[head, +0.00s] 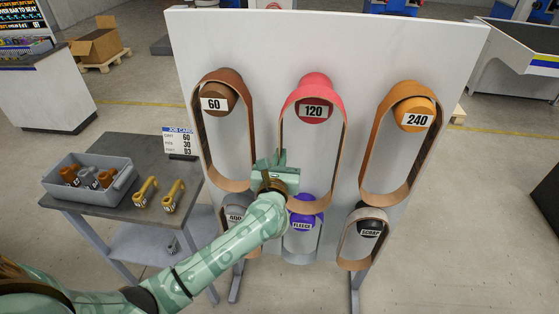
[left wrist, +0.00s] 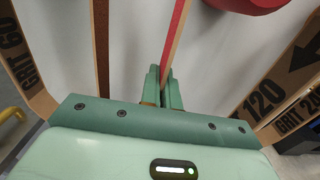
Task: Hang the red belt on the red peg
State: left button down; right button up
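The red belt (head: 342,145) is a long loop with a tan inner face, upright on the white panel. Its top runs around the red peg (head: 313,104), which bears the label 120. My left gripper (head: 270,162) is at the belt's left strand, below the peg. In the left wrist view the fingers (left wrist: 167,88) are close together on the strand of the red belt (left wrist: 177,35), and the red peg (left wrist: 250,4) is at the top edge. Whether the belt rests on the peg is unclear. My right gripper is out of view.
A brown belt (head: 199,145) hangs at the left and an orange belt (head: 373,145) at the right. Lower pegs include a purple one (head: 302,208) and a black one (head: 369,225). A side table (head: 150,210) holds a grey bin (head: 118,192) and yellow parts.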

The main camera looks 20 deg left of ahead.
pick_arm(q)
jog(key=shift+x, duration=0.95)
jog(key=shift+w+b, duration=0.1)
jog(key=shift+b, duration=0.2)
jog(key=shift+b+x, duration=0.4)
jog(key=shift+x, duration=0.8)
jog(key=shift+b+x, duration=0.45)
jog(key=shift+x, duration=0.55)
jog(key=shift+f, duration=0.2)
jog(key=shift+f+b, duration=0.25)
jog(key=shift+b, duration=0.1)
